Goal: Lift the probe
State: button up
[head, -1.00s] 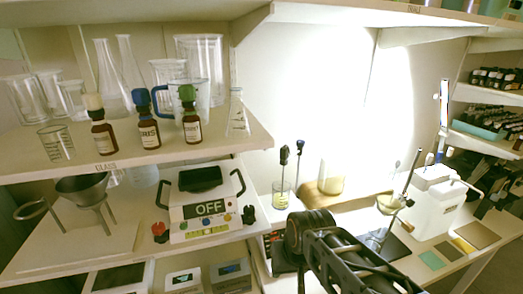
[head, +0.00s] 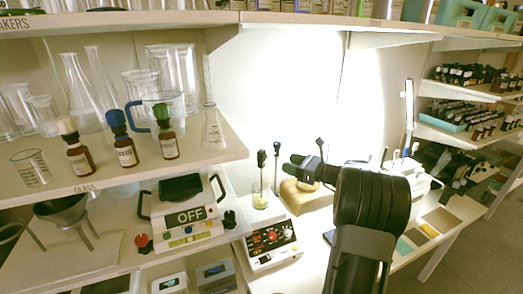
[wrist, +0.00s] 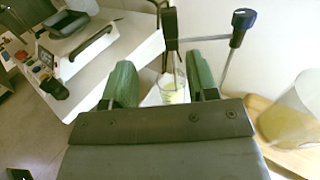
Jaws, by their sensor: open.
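The probe (head: 262,158) has a dark handle and stands upright in a small glass beaker (head: 260,197) with yellowish liquid. In the wrist view the probe (wrist: 170,20) rises beyond my fingers, roughly between them, with its lower part in the beaker (wrist: 171,92). A thin rod with a dark knob (wrist: 243,18) stands to its right, and a thin crossbar runs from it towards the probe. My gripper (head: 305,153) is open and empty, to the right of the probe in the head view. Its green fingers (wrist: 160,64) show apart in the wrist view, not touching the probe.
A control box with red knobs (head: 270,243) stands in front of the beaker. Glassware and brown bottles fill the shelf (head: 130,170) at left.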

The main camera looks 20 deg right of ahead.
aim_at(264, 152)
jog(key=shift+m+t, duration=0.3)
jog(key=p+x, duration=0.1)
jog(key=x, duration=0.3)
jog(key=p+x, duration=0.1)
jog(key=x, duration=0.4)
jog(key=p+x, duration=0.1)
jog(key=x, duration=0.3)
jog(key=shift+w+d+r, duration=0.1)
jog(key=shift+w+d, duration=0.2)
jog(key=shift+w, duration=0.15)
jog(key=shift+c, duration=0.5)
grip_shut()
